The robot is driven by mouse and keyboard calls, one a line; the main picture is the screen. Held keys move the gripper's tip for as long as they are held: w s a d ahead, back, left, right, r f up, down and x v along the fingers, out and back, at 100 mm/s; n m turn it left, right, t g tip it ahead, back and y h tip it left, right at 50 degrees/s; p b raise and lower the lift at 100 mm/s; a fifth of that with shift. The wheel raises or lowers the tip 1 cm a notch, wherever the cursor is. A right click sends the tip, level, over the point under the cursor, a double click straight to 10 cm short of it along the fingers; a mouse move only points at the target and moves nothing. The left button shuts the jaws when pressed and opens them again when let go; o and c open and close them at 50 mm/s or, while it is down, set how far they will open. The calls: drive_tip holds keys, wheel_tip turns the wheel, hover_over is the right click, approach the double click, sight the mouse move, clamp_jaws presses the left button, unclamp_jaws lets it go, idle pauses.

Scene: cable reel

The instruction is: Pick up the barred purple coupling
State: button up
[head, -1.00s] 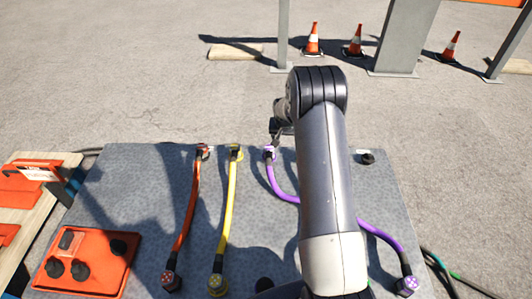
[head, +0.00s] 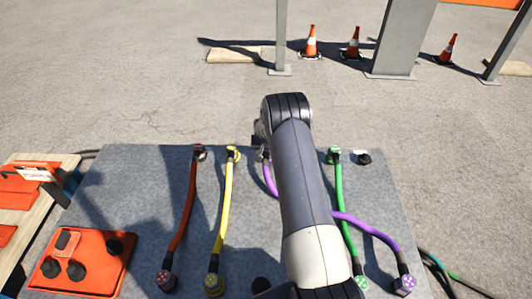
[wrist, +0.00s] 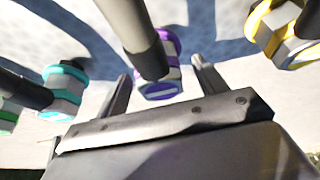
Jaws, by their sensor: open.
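The purple coupling (wrist: 160,90) shows in the middle of the wrist view. Its end face carries a single bar, and a dark cable sleeve rises from it. My gripper (wrist: 160,72) is open, with one finger on each side of this coupling in the picture; I see no contact. In the head view the purple cable (head: 270,182) runs from the panel's far edge under my arm to another purple coupling (head: 404,284) at the near right, marked with a different pattern. My arm hides most of the gripper and the far purple coupling there.
In the wrist view a teal coupling (wrist: 65,88) is left and a yellow coupling (wrist: 288,35) right. On the grey panel (head: 130,200) lie a red cable (head: 184,225), a yellow cable (head: 224,215) and a green cable (head: 344,205). An orange plate (head: 80,265) is near left.

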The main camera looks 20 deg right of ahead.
drive_tip(key=shift+c, duration=0.2)
drive_tip(key=c, duration=1.1)
drive_tip(key=shift+r, duration=0.1)
drive_tip(key=shift+c, duration=0.2)
